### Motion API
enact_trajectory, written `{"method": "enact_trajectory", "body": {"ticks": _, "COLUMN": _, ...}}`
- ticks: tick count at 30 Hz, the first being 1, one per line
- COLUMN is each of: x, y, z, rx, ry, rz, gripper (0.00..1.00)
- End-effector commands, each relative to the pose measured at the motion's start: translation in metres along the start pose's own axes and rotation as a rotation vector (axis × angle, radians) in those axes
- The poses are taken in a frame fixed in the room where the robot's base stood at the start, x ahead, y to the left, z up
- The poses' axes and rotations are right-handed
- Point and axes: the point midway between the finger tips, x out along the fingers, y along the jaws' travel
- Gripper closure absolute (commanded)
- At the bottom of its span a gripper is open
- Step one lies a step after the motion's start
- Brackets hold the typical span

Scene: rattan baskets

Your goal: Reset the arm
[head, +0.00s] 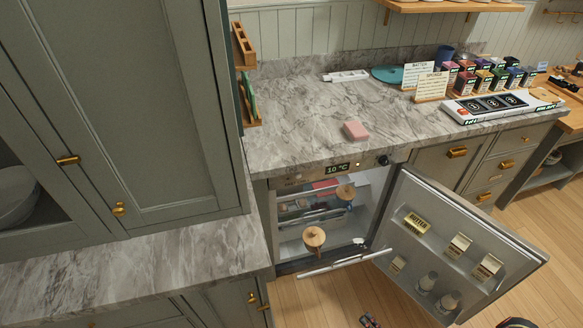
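I cannot make out my gripper in the head view. Small dark parts show at the bottom edge, one near the middle and one at the lower right. They may belong to my arm, but too little shows to tell. No fingers and no held thing can be seen.
A small fridge (282,246) under the marble counter (300,115) stands open. Its door (455,225) swings out to the right over the wood floor (325,300). Grey cabinets (130,90) fill the left. A pink block (355,130) lies on the mostly clear counter.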

Motion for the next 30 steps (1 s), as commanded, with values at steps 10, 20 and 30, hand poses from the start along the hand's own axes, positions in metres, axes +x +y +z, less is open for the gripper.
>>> {"method": "enact_trajectory", "body": {"ticks": 10, "x": 0.006, "y": 0.007, "z": -0.049, "rx": -0.127, "ry": -0.038, "rz": 0.149, "gripper": 0.86}}
{"method": "enact_trajectory", "body": {"ticks": 20, "x": 0.020, "y": 0.006, "z": -0.133, "rx": -0.341, "ry": -0.092, "rz": 0.392, "gripper": 0.86}}
{"method": "enact_trajectory", "body": {"ticks": 30, "x": 0.062, "y": -0.059, "z": -0.282, "rx": -0.718, "ry": -0.148, "rz": 0.805, "gripper": 0.86}}
